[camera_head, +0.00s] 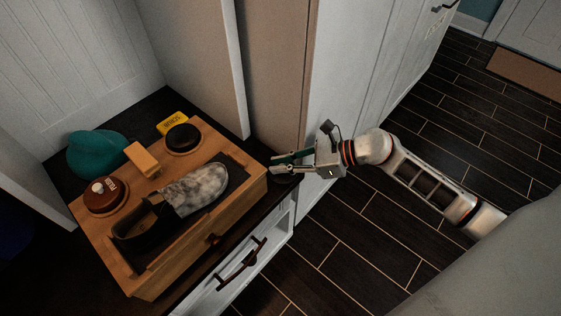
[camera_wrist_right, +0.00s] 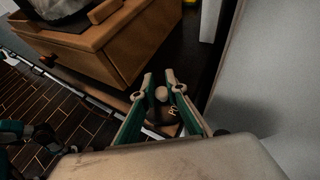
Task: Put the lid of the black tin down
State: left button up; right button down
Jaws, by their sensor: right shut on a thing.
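My right gripper (camera_head: 273,165) is at the right end of the wooden box, over the dark counter. In the right wrist view its fingers (camera_wrist_right: 160,82) are closed around a pale round knob (camera_wrist_right: 161,94). The knob belongs to a dark lid (camera_wrist_right: 165,118) with light lettering, partly hidden by the fingers. In the head view the lid (camera_head: 287,179) is a small dark shape below the fingers, close to the counter; I cannot tell if it touches. The black tin (camera_head: 183,138), showing a round black top without a knob, sits on the box's back right corner. My left gripper is not in view.
The wooden box (camera_head: 256,184) carries a grey-and-black shoe, a brown-lidded tin (camera_head: 105,195) and a wooden brush (camera_head: 142,159). A teal item (camera_head: 96,153) and a yellow pack (camera_head: 172,123) lie behind. The dark counter (camera_head: 262,152) is narrow beside a tall cabinet panel (camera_head: 335,75).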

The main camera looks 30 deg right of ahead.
jog(key=c, duration=2)
grip_release()
jog(key=shift+f, duration=0.1)
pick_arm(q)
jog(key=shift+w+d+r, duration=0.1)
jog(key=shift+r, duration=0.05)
pick_arm(e)
jog(key=shift+r, duration=0.55)
pick_arm(q)
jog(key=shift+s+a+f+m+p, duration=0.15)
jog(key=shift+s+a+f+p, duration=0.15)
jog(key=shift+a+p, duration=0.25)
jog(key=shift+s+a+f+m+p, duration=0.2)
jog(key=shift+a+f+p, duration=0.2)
jog(key=shift+p, duration=0.15)
pick_arm(e)
jog(key=v, duration=1.2)
jog(key=shift+f, duration=0.1)
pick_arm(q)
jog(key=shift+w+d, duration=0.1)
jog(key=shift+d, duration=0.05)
